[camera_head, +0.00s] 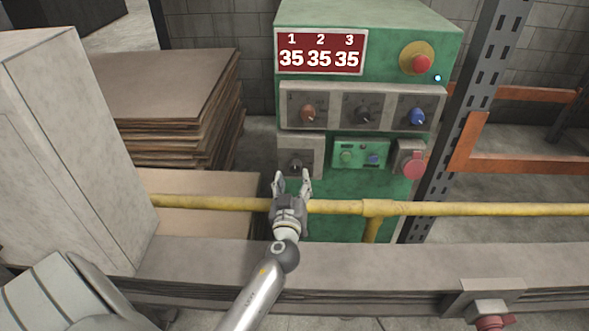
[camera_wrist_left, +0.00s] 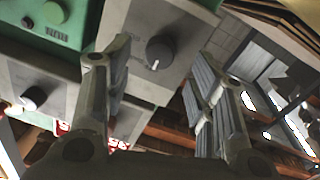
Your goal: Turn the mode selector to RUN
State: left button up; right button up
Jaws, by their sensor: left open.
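The green control cabinet (camera_head: 370,20) stands beyond the yellow rail. At its lower left is a grey box with a black rotary knob (camera_head: 296,163), which shows closer in the left wrist view (camera_wrist_left: 160,52) with a white pointer mark. Labels are too small to read, so I cannot tell which knob is the mode selector. An upper grey panel carries a reddish knob (camera_head: 308,113), a black knob (camera_head: 363,114) and a blue knob (camera_head: 417,117). My left gripper (camera_head: 291,180) is open and empty, just below the lower-left knob. My right gripper is out of view.
A yellow rail (camera_head: 450,209) crosses in front of the cabinet. A red mushroom button (camera_head: 422,63) and a red plug socket (camera_head: 413,164) sit on the right. Stacked boards (camera_head: 165,85) lie left; a metal upright (camera_head: 480,110) stands right.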

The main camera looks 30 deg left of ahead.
aim_at(295, 170)
pick_arm(q)
jog(key=x, duration=0.3)
jog(key=shift+w+a+r, duration=0.1)
jog(key=shift+w+a, duration=0.15)
jog(key=shift+w, duration=0.2)
jog(key=shift+c, duration=0.8)
jog(key=c, duration=0.9)
jog(key=shift+o, duration=0.2)
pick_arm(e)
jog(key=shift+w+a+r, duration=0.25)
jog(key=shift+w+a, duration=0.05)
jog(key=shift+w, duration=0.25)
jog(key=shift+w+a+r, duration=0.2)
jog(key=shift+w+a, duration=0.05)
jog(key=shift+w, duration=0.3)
